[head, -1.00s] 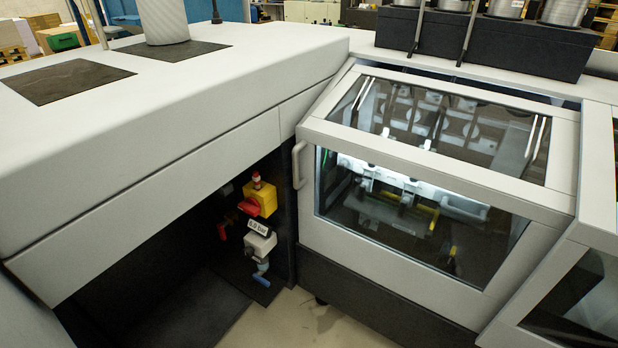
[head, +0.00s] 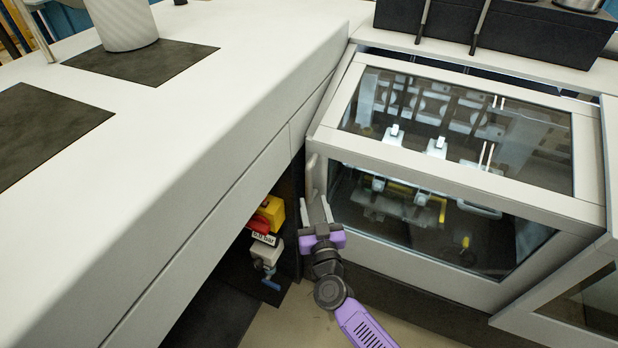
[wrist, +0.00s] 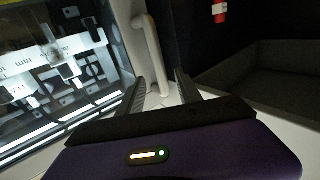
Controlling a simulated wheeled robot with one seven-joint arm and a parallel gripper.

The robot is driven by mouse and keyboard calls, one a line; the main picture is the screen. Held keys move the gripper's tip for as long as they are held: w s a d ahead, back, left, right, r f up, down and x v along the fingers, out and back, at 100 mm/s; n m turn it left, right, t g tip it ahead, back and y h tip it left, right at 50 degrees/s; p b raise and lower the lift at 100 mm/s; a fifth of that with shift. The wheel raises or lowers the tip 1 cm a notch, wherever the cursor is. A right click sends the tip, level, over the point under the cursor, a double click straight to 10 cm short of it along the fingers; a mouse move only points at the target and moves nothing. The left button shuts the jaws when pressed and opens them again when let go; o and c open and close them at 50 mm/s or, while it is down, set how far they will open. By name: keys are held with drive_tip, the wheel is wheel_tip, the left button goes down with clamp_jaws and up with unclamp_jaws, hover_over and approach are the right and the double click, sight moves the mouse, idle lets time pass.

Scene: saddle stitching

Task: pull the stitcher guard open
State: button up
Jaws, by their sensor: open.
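The stitcher guard (head: 460,178) is a light grey frame with dark clear windows, and it looks closed. Its grey bar handle (head: 315,178) is on the left edge of the guard. My gripper (head: 317,203) is open at the handle, with its fingers pointing up toward it. In the wrist view the handle (wrist: 151,52) runs down between the two open fingers of my gripper (wrist: 160,82). The fingers look apart from the bar, and I cannot tell how deep it sits between them. The guard's window (wrist: 55,75) fills the left of the wrist view.
A long grey machine housing (head: 190,130) stands close on the left. Below it are a yellow and red switch (head: 268,212) and a valve with a blue lever (head: 268,262). Another guard panel (head: 590,300) adjoins at the right. Some floor is free below the guard.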

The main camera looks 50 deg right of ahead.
sight(310, 185)
drive_tip(key=b+x, duration=0.1)
drive_tip(key=x, duration=0.7)
drive_tip(key=shift+w+d+r, duration=0.1)
drive_tip(key=shift+w+d, duration=0.05)
drive_tip(key=shift+d, duration=0.05)
clamp_jaws()
idle(1.3)
